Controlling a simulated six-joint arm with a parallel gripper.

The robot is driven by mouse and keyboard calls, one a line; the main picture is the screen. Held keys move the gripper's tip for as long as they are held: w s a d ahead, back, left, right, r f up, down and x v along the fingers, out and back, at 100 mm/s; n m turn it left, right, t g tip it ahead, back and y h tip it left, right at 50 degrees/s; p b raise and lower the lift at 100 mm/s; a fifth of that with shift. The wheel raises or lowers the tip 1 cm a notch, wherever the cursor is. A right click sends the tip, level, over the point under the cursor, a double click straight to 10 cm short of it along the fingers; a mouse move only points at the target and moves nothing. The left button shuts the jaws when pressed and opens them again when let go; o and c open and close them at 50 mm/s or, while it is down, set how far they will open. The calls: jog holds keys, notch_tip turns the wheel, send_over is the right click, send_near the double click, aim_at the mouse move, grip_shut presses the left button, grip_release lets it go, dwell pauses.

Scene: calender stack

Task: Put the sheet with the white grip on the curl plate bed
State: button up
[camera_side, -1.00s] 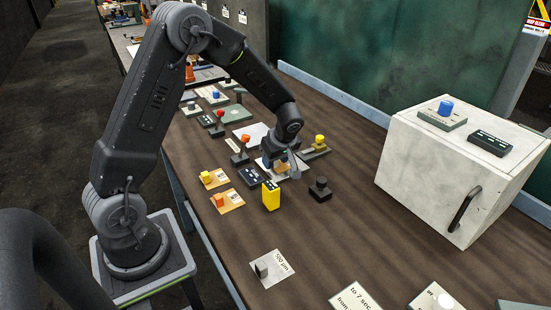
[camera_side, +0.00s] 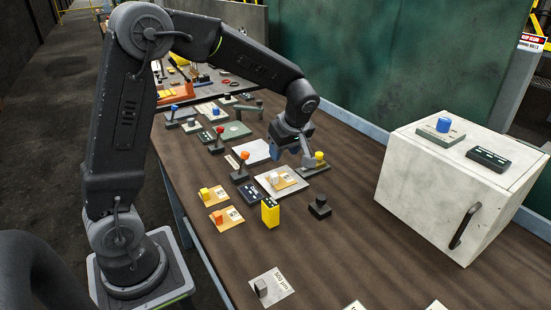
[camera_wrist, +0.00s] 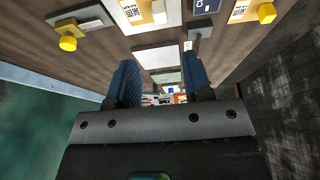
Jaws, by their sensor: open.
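The sheet with the white grip (camera_side: 274,178) is a small orange-and-white labelled card. It lies flat on a pale grey square plate (camera_side: 292,190), which looks like the curl plate bed. In the wrist view the white grip (camera_wrist: 159,12) shows at the top edge, with the sheet (camera_wrist: 134,11) cut off by the frame. My gripper (camera_side: 292,150) is open and empty, above and behind the sheet and apart from it. Its blue-padded fingers (camera_wrist: 160,78) have nothing between them in the wrist view.
A yellow-knobbed block (camera_side: 319,157) stands close right of my gripper. A yellow block (camera_side: 270,213), a black knobbed block (camera_side: 319,207) and two orange sheets with yellow (camera_side: 213,196) and orange (camera_side: 226,219) grips stand nearer. A blank pale plate (camera_side: 252,151) lies behind. A white cabinet (camera_side: 455,185) stands right.

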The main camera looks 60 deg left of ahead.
jog(key=s+d+r+m+t+h, duration=0.2)
jog(key=s+d+r+m, duration=0.2)
jog(key=s+m, duration=0.5)
jog(key=s+d+r+m+t+h, duration=0.2)
jog(key=s+d+r+m, duration=0.3)
jog(key=s+d+m, duration=0.3)
jog(key=s+t, duration=0.1)
jog(key=s, duration=0.2)
jog(key=shift+r+m+t, duration=0.25)
jog(key=shift+m+t, duration=0.05)
jog(key=shift+m, duration=0.1)
